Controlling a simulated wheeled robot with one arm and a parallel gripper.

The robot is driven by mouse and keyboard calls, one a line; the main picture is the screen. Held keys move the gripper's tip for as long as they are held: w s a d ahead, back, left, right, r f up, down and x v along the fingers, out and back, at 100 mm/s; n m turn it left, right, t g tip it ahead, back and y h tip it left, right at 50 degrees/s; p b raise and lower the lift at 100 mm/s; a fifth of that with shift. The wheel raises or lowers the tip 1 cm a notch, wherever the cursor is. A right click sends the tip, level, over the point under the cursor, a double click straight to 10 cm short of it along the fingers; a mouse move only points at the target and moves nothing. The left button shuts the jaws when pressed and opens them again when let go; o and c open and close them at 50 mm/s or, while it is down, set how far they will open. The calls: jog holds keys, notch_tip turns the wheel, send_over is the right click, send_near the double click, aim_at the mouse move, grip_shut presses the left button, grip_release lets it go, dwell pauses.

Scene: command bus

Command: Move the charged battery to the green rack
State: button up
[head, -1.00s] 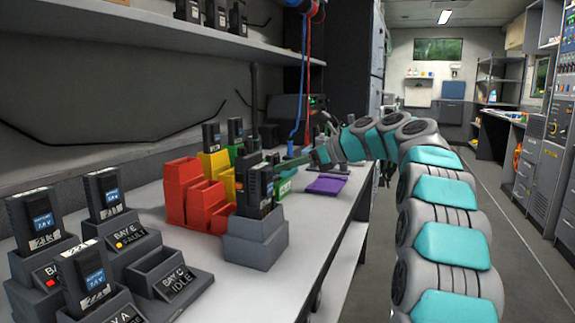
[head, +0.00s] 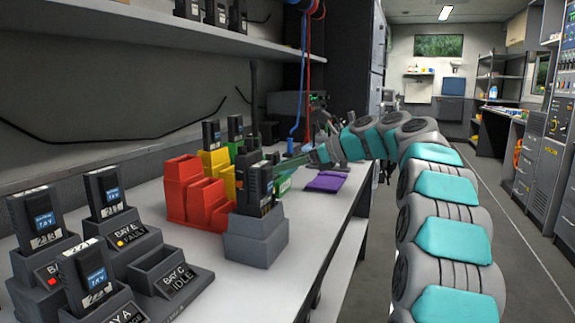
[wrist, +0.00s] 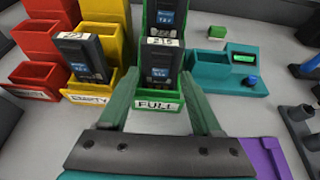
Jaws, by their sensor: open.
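The green rack (wrist: 150,110), labelled FULL, fills the middle of the wrist view. A dark battery with a blue label (wrist: 160,68) stands upright in its front slot, and another battery (wrist: 166,18) stands behind it. My gripper (wrist: 160,78) is open, with one green finger on each side of the front battery; I cannot tell whether they touch it. In the head view my gripper (head: 292,162) is at the rack, partly hidden by a battery (head: 257,183) in a grey holder (head: 257,240).
The yellow rack (wrist: 103,85), labelled EMPTY, holds a battery (wrist: 82,55). Red racks (head: 186,190) stand left of it. A teal device (wrist: 240,80) and purple pad (head: 326,182) lie right.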

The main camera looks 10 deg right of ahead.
jog(key=p+v, duration=0.1)
jog(key=v, duration=0.6)
jog(key=shift+s+d+r, duration=0.15)
jog(key=shift+s+d, duration=0.05)
jog(key=shift+d, duration=0.1)
